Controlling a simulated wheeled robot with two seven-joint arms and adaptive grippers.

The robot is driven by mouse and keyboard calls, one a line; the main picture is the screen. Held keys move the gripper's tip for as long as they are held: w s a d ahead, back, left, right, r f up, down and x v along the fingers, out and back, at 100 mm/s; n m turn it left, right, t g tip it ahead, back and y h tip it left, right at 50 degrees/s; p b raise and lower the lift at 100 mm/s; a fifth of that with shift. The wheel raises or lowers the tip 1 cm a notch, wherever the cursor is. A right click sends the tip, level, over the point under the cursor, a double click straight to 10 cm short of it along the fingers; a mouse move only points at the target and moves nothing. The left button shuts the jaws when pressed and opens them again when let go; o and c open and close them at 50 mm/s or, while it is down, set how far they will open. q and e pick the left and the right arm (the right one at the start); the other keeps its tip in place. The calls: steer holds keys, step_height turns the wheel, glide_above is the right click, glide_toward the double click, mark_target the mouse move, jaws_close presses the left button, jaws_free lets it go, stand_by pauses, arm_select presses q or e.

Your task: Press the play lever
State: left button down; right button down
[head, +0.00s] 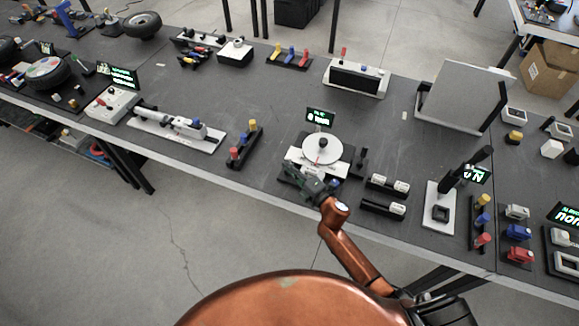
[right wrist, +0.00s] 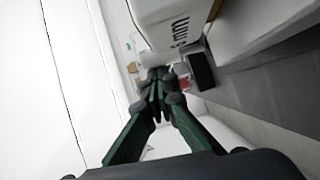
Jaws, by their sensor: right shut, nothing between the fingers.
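A device with a round white disc (head: 322,149) and a small lit display (head: 320,117) behind it stands near the table's front edge. A white labelled plate (head: 333,168) lies along its front. My right gripper (head: 297,176) is at the front left of this device, its fingers shut and empty. In the right wrist view its fingertips (right wrist: 157,82) are together, close to a white block with dark lettering (right wrist: 180,28). I cannot tell whether they touch it. I cannot make out the play lever for certain; the gripper covers part of the device's front. My left gripper is not in view.
A small dark upright piece (head: 361,158) stands right of the disc. Dark holders with white cylinders (head: 388,185) lie further right. A rack with coloured knobs (head: 244,146) stands to the left. The table (head: 275,105) is bare behind the display.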

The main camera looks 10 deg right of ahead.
steer(key=s+d+r+p, duration=0.1)
steer(key=s, duration=1)
steer(key=shift+d+r, duration=0.25)
steer(key=shift+s, duration=0.15)
